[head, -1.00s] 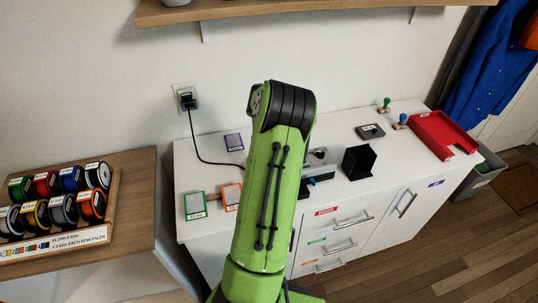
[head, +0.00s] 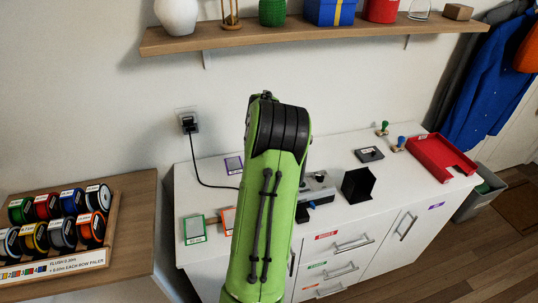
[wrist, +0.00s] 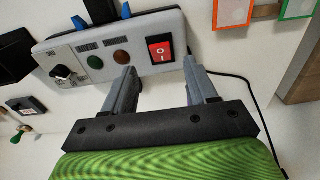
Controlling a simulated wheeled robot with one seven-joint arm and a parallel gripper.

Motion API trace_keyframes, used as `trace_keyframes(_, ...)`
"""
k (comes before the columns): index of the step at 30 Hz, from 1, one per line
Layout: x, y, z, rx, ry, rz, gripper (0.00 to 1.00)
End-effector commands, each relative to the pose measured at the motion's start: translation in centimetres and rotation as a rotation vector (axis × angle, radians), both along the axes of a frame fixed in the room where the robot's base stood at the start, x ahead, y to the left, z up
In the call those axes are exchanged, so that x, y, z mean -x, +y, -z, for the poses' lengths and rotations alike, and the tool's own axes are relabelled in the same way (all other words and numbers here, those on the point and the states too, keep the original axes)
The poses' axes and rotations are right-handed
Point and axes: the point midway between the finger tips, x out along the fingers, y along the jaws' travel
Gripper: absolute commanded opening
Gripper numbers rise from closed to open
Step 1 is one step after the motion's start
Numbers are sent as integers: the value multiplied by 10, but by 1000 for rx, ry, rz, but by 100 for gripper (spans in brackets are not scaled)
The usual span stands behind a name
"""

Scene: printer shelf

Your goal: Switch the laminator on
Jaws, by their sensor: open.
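The laminator (wrist: 140,48) is a grey box with a dark top on the white cabinet. In the wrist view its front panel carries a red rocker switch (wrist: 160,49) marked with I and O, a green and a brown-red round button, and a knob (wrist: 62,72). My gripper (wrist: 160,82) is open and empty, its two fingers apart just in front of the panel, on either side of the switch in the picture. Whether the fingers touch the panel I cannot tell. In the head view my green arm hides part of the laminator (head: 318,187) and the gripper.
A black open holder (head: 358,186) stands right of the laminator. A green-framed card (head: 194,229) and an orange-framed card (head: 228,220) stand to its left. A red tray (head: 440,158) is at the right end. A cable runs from the wall socket (head: 187,122).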

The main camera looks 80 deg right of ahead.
Motion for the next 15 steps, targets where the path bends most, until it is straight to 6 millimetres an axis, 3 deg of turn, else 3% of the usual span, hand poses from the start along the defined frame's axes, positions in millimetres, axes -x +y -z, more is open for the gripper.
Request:
trace_keyframes(1, -1, 0, -19, 5, 1, -1, 57)
trace_keyframes(7, 0, 1, -73, 4, 0, -2, 57)
trace_keyframes(12, 1, 2, -99, 1, 0, -2, 57)
trace_keyframes(15, 1, 3, -102, 0, 0, -1, 57)
